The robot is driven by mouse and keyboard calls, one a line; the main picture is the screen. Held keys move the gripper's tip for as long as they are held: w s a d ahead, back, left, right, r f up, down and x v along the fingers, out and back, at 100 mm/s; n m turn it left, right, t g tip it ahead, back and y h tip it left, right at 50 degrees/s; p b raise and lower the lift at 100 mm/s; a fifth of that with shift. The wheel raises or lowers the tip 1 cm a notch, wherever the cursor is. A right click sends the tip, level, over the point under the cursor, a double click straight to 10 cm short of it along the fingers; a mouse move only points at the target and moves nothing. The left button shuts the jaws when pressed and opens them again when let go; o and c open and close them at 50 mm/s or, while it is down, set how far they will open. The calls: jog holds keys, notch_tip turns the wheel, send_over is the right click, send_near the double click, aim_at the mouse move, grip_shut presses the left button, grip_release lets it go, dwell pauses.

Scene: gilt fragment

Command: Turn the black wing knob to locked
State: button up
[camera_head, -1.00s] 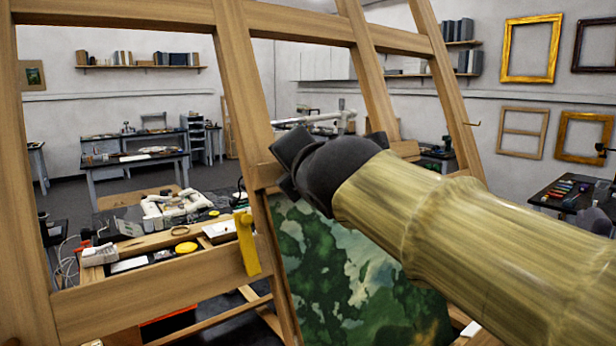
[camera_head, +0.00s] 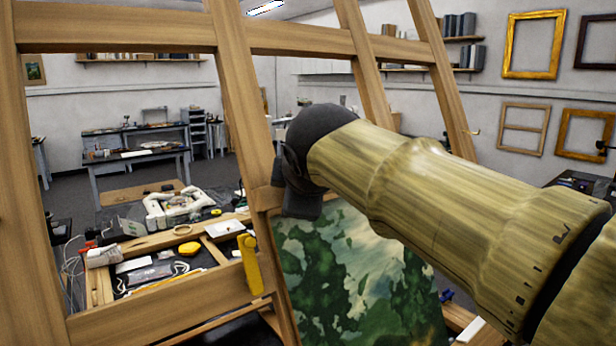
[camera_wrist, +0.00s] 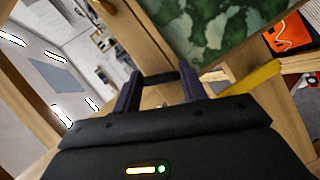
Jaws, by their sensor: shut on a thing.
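The black wing knob (camera_wrist: 160,77) shows in the wrist view as a short dark bar between my fingers, in front of a wooden post. My gripper (camera_wrist: 160,74) is shut on it, one finger at each end of the bar. In the head view my dark wrist hides the knob and my fingertips, beside the middle post of the wooden easel (camera_head: 238,110). The knob's locked or unlocked marking cannot be seen.
A yellow lever (camera_head: 251,265) sits on the lower rail left of my wrist and also shows in the wrist view (camera_wrist: 248,88). A green and white painting (camera_head: 350,270) stands behind my arm. Worktables (camera_head: 135,158) stand farther back.

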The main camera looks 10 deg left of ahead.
jog(key=shift+w+d+m+g+y+p, duration=0.1)
jog(key=shift+m+g+y+p, duration=0.15)
jog(key=shift+m+g+p, duration=1.1)
jog(key=shift+a+m+g+y+p, duration=0.15)
jog(key=shift+m+g+p, duration=0.35)
jog(key=shift+m, duration=1.6)
jog(key=shift+w+d+m+g+y+p, duration=0.15)
jog(key=shift+m+g+y+p, duration=0.15)
jog(key=shift+m+g+p, duration=1.05)
jog(key=shift+s+m+t+b, duration=0.15)
jog(key=shift+m+t+b, duration=0.25)
jog(key=shift+t+b, duration=0.1)
jog(key=o, duration=1)
jog(key=shift+r, duration=0.1)
jog(key=b+v, duration=0.1)
jog(key=v, duration=1.6)
jog(key=shift+s+d+b, duration=0.15)
jog(key=shift+d+b, duration=0.05)
jog(key=shift+b, duration=0.15)
